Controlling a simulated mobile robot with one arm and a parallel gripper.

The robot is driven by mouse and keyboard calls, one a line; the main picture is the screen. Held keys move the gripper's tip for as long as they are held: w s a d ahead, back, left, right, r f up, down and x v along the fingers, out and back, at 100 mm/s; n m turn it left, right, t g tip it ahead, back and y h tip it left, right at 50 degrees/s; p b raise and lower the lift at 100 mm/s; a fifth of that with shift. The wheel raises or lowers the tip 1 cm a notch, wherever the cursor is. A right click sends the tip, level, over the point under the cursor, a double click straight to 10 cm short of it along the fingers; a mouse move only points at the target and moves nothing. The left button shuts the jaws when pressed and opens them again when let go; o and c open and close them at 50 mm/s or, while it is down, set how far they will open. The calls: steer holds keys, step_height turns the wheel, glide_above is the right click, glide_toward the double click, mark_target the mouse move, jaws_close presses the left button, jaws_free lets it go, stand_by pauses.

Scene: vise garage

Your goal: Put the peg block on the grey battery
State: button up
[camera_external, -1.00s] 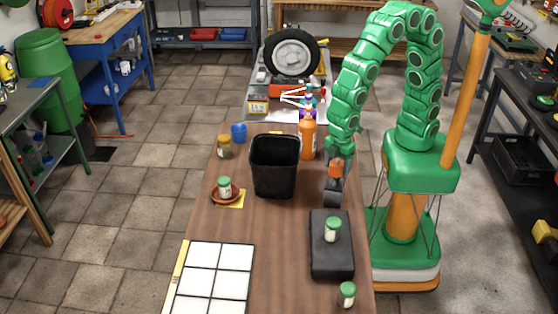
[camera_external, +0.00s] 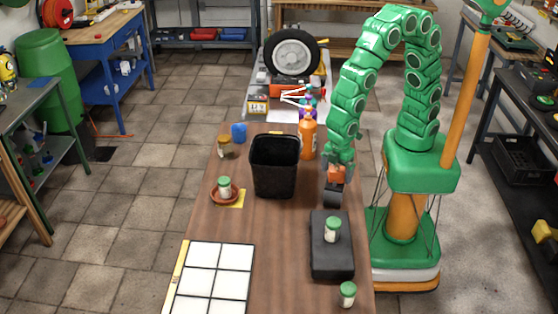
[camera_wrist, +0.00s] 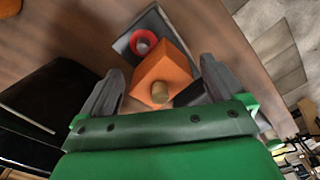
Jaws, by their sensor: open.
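The peg block is an orange cube with a pale round peg; in the wrist view the peg block (camera_wrist: 177,66) lies between my spread fingers, with a gap on each side. It also shows in the external view (camera_external: 336,173). Beneath it is the grey battery (camera_wrist: 122,44), with a red-ringed terminal beyond the block; in the external view the battery (camera_external: 332,197) stands on the wooden table. The block covers much of its top; I cannot tell how fully it rests there. My gripper (camera_wrist: 160,72) is open around the block.
A black bin (camera_external: 274,165) stands left of the battery, and an orange bottle (camera_external: 307,138) behind it. A black case (camera_external: 331,258) with a green-lidded jar (camera_external: 332,230) on it lies in front. The table's right edge is close.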

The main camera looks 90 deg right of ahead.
steer(key=shift+r, duration=0.1)
step_height(320, 180, up, 12)
stand_by(0.5)
steer(key=s+d+r+m, duration=0.1)
steer(key=s+d+m, duration=0.15)
steer(key=d, duration=0.55)
steer(key=s+d+r+m+g, duration=0.15)
steer(key=s+d, duration=0.25)
steer(key=d, duration=0.4)
steer(key=s+d+r+m, duration=0.2)
steer(key=s+d+m, duration=0.15)
steer(key=d, duration=0.45)
steer(key=s+d+m, duration=0.3)
steer(key=s+d, duration=0.2)
steer(key=s, duration=0.3)
steer(key=shift+f, duration=0.15)
